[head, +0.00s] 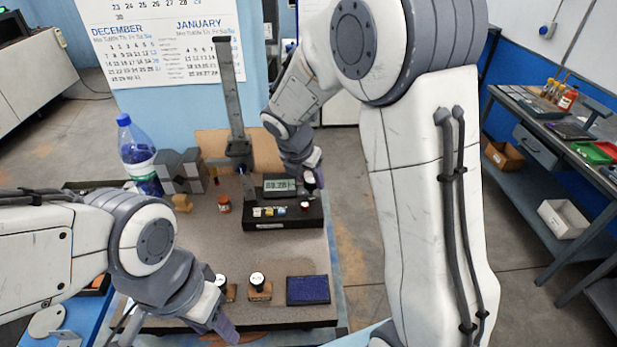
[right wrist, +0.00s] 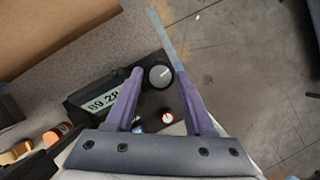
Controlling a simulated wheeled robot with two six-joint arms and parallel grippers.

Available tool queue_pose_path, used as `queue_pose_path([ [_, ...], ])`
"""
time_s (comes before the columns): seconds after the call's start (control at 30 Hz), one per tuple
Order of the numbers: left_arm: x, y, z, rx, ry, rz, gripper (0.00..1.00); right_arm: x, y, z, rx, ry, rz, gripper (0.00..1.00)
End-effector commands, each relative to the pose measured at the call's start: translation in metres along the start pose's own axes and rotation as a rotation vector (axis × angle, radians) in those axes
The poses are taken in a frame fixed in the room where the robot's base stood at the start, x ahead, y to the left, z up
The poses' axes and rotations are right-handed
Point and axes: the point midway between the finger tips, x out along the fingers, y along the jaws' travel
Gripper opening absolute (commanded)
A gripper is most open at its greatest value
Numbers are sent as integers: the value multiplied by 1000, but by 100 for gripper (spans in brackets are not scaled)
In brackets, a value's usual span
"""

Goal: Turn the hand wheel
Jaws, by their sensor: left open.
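A dark device box (head: 282,216) with a display reading about 89.28 sits on the bench. At its far right corner is a round dark knob with a light mark, which looks like the hand wheel (right wrist: 160,76). My right gripper (right wrist: 160,74) is open, with one purple finger on each side of the wheel. A gap shows between each finger and the wheel in the right wrist view; I cannot tell the height difference. In the head view the right gripper (head: 311,182) partly hides the wheel. My left gripper (head: 228,330) is low at the bench's front edge.
A grey upright post (head: 232,110) stands behind the box. A blue pad (head: 308,290) and a stamp (head: 259,287) lie in front. A bottle (head: 138,155) and grey blocks (head: 182,172) stand at the left.

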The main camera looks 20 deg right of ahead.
Motion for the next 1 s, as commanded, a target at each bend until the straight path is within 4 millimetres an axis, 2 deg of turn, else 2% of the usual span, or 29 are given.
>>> queue_pose_path([
  [0.03, 0, 0, 0, 0, 0, 0, 50, 0, 0, 0, 0, 0, 0, 33],
  [0.1, 0, 0, 0, 0, 0, 0, 50, 0, 0, 0, 0, 0, 0, 6],
  [0.13, 0, 0, 0, 0, 0, 0, 50, 0, 0, 0, 0, 0, 0, 0],
  [0.57, -4, 0, 0, 0, 0, 0, 50, -1, 1, 0, 76, 1, -32, 0],
  [1.0, -26, 2, -1, 4, 0, 0, 50, -3, 5, 2, 417, 0, -172, 0],
])
